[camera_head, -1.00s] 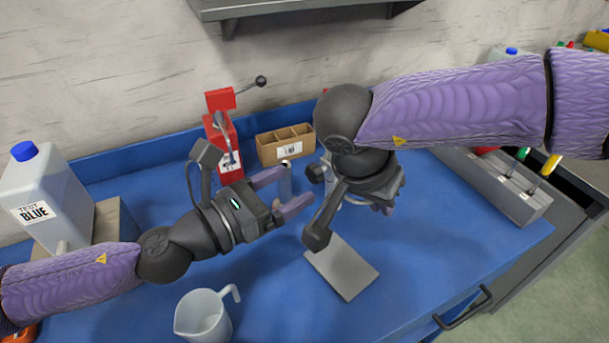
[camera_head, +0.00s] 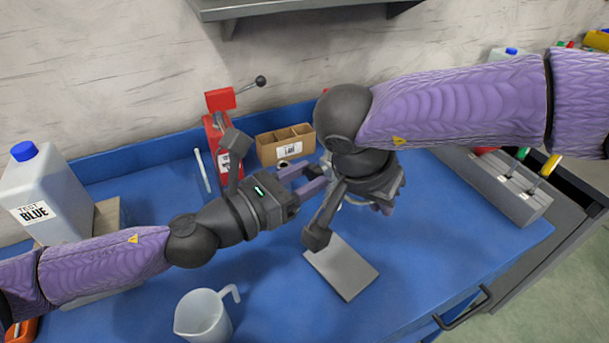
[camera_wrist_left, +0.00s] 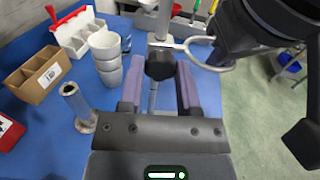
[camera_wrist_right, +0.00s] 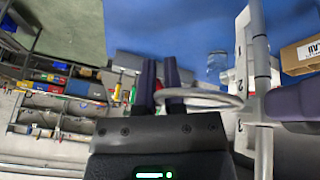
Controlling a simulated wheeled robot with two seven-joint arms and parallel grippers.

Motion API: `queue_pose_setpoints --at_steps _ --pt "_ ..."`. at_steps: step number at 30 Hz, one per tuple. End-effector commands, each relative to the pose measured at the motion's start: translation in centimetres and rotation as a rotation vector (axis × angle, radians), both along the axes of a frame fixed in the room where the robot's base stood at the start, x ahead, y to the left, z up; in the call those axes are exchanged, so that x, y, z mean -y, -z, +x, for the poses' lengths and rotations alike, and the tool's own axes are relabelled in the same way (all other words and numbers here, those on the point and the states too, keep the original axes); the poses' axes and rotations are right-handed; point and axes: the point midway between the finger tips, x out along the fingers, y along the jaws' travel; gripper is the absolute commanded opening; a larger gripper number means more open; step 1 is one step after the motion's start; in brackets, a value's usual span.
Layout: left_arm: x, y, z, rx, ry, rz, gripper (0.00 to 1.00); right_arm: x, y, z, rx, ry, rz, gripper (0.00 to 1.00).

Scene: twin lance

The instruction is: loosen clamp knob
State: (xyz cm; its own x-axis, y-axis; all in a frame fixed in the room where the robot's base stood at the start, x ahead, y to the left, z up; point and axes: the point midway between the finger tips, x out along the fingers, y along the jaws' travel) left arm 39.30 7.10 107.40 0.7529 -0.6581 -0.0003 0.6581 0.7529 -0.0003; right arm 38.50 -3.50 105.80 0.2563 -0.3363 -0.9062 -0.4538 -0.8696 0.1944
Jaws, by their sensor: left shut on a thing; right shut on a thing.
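The black clamp knob (camera_wrist_left: 160,64) sits between the purple fingers of my left gripper (camera_wrist_left: 160,85) in the left wrist view, and the gripper is shut on it. In the head view my left gripper (camera_head: 316,178) reaches the stand beneath my right arm. A metal ring (camera_wrist_left: 208,52) extends from the clamp on the upright rod (camera_wrist_left: 163,22). The stand's grey base plate (camera_head: 342,268) lies on the bench.
A metal tube on a round foot (camera_wrist_left: 80,108) stands near my left gripper. Stacked white cups (camera_wrist_left: 106,58), a cardboard divider box (camera_head: 285,142) and a red press (camera_head: 220,130) stand behind. A clear jug (camera_head: 204,315) is in front, a jerrycan (camera_head: 48,195) at left.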

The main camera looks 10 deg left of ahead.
Motion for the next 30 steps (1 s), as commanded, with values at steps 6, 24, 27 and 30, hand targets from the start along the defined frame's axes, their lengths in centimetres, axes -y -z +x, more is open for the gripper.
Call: queue_pose_setpoints --at_steps 6,24,27,30 --pt "-0.06 0.01 0.04 -0.011 -0.002 -0.013 0.00 0.02 0.01 -0.02 0.000 0.000 -0.001 0.00" --pt "-0.08 -0.02 0.07 -0.300 -0.004 -0.345 0.00 0.04 0.02 -0.02 -0.001 0.001 -0.002 0.00" --pt "-0.08 0.02 0.06 -0.364 -0.003 -0.416 0.00 0.04 0.02 -0.02 -0.001 0.001 -0.002 0.00" --pt "-0.09 -0.02 0.06 -0.426 -0.003 -0.489 0.00 0.05 0.03 -0.01 -0.001 0.001 -0.002 0.00"
